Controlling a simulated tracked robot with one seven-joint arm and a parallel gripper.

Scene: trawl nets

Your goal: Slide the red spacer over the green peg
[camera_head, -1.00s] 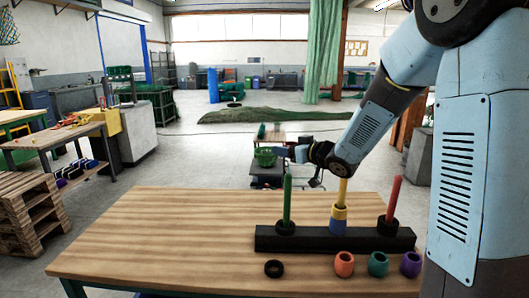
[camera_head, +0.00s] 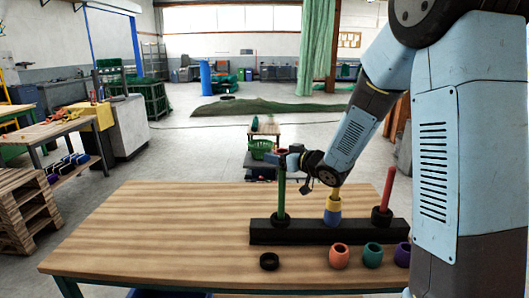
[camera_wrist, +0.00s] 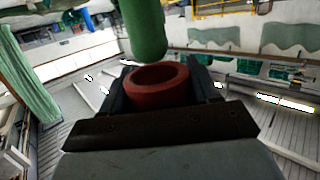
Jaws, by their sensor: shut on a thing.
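The red spacer (camera_wrist: 158,82) sits between the two fingers of my gripper (camera_wrist: 160,88), which is shut on it. In the head view the red spacer (camera_head: 282,152) is at the top end of the green peg (camera_head: 281,190), with my gripper (camera_head: 285,160) around it. In the wrist view the rounded tip of the green peg (camera_wrist: 143,30) lies close to the spacer's rim, outside its visible opening. A small gap or light contact cannot be told apart.
A red peg (camera_head: 388,190) stands at right. Black (camera_head: 269,261), orange (camera_head: 339,256), teal (camera_head: 373,255) and purple (camera_head: 403,254) rings lie in front. The wooden table (camera_head: 150,235) is clear at left.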

